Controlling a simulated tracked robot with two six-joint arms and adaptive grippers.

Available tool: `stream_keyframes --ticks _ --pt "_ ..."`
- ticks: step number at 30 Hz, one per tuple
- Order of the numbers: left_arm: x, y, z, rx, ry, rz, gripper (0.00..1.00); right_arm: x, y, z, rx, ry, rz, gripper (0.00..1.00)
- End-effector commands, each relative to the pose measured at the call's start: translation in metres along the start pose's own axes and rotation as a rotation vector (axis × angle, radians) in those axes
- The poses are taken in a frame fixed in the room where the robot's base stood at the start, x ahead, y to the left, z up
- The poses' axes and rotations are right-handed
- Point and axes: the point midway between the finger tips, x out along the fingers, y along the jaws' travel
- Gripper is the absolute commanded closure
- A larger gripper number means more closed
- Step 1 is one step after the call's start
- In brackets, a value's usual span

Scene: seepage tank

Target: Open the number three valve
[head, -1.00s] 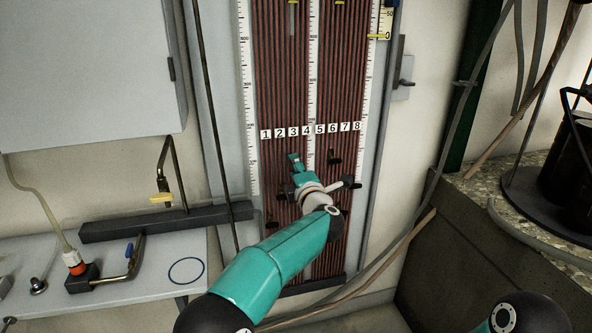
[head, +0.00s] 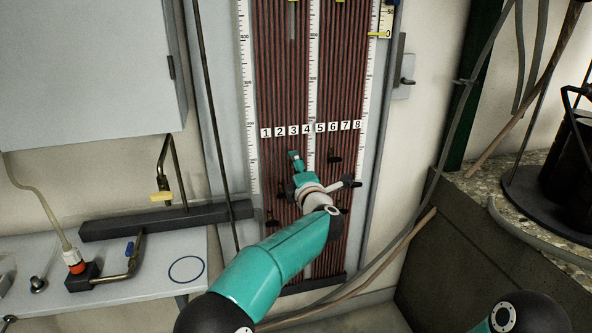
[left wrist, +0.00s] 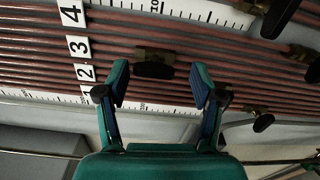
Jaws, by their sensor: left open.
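The tube board (head: 283,90) has vertical dark red tubes under number labels 1 to 8 (head: 310,129). In the left wrist view, a valve with a brass body and black handle (left wrist: 153,70) lies roughly in line with the label 3 (left wrist: 78,46). My left gripper (head: 296,160) is in front of the board below labels 3 and 4. In the left wrist view, the open fingers (left wrist: 161,76) are on either side of that valve's handle, with visible gaps. In the head view my gripper hides this valve. My right gripper is out of view.
Other black valve handles are close by, one at the right (head: 334,157) and one at the lower left (head: 270,223). A bench with pipe fittings (head: 140,285) stands at the left. A stone-topped ledge (head: 480,190) is at the right.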

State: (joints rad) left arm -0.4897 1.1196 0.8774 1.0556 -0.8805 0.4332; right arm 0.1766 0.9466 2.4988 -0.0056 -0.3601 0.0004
Motion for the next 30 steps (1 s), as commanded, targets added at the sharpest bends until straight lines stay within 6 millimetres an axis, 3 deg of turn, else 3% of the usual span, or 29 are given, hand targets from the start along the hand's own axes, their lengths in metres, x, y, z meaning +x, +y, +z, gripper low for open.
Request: stream_keyframes --ticks 8,14,30 --pt "-0.003 0.003 0.001 -0.001 -0.001 0.004 0.33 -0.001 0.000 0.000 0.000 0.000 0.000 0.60" --pt "-0.018 0.003 0.002 0.000 -0.003 0.003 0.33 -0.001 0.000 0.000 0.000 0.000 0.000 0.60" --pt "-0.105 0.001 0.001 -0.001 -0.002 0.002 0.33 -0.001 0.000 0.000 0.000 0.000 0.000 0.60"
